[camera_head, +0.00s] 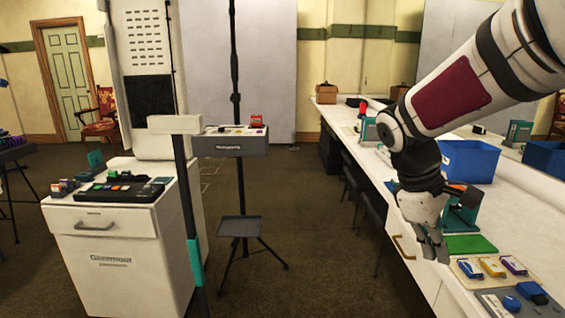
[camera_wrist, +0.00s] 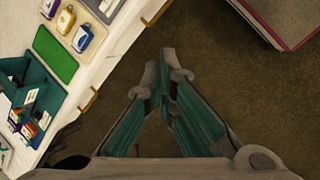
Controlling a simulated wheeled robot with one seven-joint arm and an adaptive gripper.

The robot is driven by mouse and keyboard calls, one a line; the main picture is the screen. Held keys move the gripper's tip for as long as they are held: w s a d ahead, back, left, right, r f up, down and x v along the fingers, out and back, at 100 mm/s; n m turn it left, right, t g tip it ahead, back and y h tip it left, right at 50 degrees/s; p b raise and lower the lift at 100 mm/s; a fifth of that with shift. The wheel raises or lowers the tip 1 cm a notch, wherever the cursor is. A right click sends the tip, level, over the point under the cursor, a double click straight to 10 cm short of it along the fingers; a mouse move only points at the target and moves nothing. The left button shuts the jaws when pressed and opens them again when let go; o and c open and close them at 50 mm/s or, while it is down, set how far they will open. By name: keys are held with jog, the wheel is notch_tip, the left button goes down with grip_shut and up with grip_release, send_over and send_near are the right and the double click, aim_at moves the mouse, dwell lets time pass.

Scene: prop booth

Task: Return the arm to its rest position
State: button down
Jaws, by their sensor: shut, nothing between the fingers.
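My gripper (camera_head: 433,249) hangs from my arm at the right of the head view, fingers pointing down beside the front edge of the long white counter (camera_head: 345,140). In the wrist view my gripper (camera_wrist: 166,62) has its fingertips together with nothing between them, and brown carpet lies below. The counter edge lies to the left of the fingers in the wrist view, apart from them.
The counter holds a green mat (camera_head: 470,244), a tray with several small bottles (camera_wrist: 66,20), a teal holder (camera_wrist: 35,95) and a blue bin (camera_head: 468,161). Carpet between is open.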

jog(key=s+a+m+t+y, duration=0.15)
jog(key=s+a+m, duration=0.25)
jog(key=s, duration=0.9)
jog(key=s+a+m+y, duration=0.3)
jog(key=s+a+m, duration=0.1)
jog(key=s, duration=0.8)
notch_tip(320, 180, up, 17)
jog(key=t+p, duration=0.3)
jog(key=p, duration=1.2)
jog(key=shift+s, duration=0.2)
